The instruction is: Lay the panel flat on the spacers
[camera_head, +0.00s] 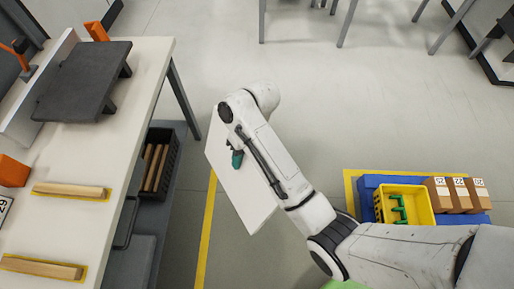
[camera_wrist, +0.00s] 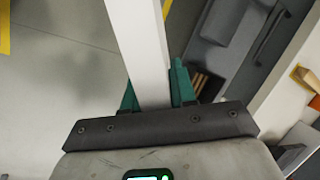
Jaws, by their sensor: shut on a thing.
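The white panel (camera_head: 240,190) is off the table, in the air over the floor to the right of the workbench, and appears steeply tilted. My gripper (camera_head: 237,159) is shut on it. In the wrist view, the teal fingers of my gripper (camera_wrist: 156,97) press on both sides of the panel (camera_wrist: 140,45), which shows edge-on. Two wooden spacers lie on the bench inside yellow outlines: the farther spacer (camera_head: 68,191) and the nearer spacer (camera_head: 42,267). They lie roughly parallel with a gap between. My arm covers part of the panel.
The white workbench (camera_head: 110,160) carries a dark grey stand (camera_head: 85,82) and orange blocks (camera_head: 14,170). A black crate (camera_head: 160,160) sits on a shelf below. At right, a blue pallet (camera_head: 367,190) holds a yellow bin (camera_head: 425,208) and cardboard boxes (camera_head: 459,194).

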